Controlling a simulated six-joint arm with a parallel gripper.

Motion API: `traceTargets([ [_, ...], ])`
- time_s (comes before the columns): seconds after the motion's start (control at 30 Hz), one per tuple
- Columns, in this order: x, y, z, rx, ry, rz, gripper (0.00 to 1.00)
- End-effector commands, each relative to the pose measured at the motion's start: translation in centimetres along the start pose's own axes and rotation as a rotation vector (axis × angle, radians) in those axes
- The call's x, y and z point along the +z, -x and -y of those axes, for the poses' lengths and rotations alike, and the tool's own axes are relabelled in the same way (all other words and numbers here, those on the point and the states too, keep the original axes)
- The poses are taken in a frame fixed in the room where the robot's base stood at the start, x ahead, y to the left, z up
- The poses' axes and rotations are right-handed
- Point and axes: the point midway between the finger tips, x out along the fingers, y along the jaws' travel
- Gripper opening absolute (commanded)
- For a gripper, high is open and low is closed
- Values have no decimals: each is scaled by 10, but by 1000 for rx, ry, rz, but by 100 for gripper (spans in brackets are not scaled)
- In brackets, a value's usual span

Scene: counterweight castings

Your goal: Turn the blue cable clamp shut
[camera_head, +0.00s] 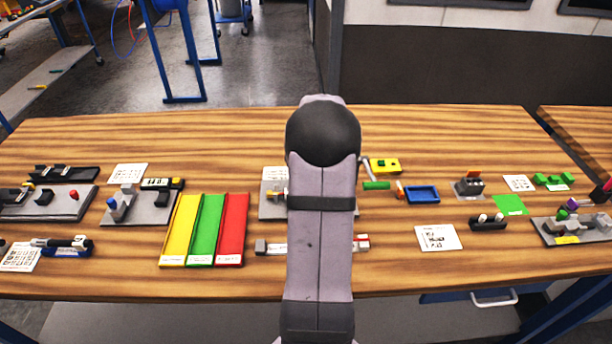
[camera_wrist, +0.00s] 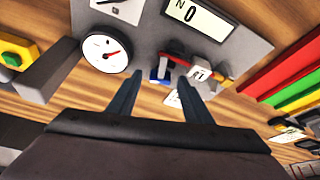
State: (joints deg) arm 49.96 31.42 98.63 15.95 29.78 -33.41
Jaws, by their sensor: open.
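In the wrist view, a small blue part (camera_wrist: 155,75), which looks like the blue cable clamp, stands at the edge of a grey plate (camera_wrist: 147,37), with a red piece beside it. My gripper (camera_wrist: 160,80) is open, its two dark fingers apart. The blue part shows between the fingertips; I cannot tell whether they reach down to it or touch it. The clamp's exact turn is too small to read. In the head view, my arm covers the gripper and most of the grey plate (camera_head: 268,208).
A round dial (camera_wrist: 106,54) and a display reading 0 (camera_wrist: 199,17) are on the plate near my fingers. A box with a yellow top (camera_wrist: 14,51) is at left. Yellow, green and red trays (camera_head: 206,230) lie left of my arm. A blue tray (camera_head: 422,195) is at right.

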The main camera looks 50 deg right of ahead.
Motion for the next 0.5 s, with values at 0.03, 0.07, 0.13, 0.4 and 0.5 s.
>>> traceTargets([
  [0.03, 0, -1, 0, 0, 0, 0, 45],
  [0.07, 0, -1, 0, 0, 0, 0, 45],
  [0.13, 0, -1, 0, 0, 0, 0, 45],
  [0.4, 0, -1, 0, 0, 0, 0, 9],
  [0.5, 0, -1, 0, 0, 0, 0, 4],
])
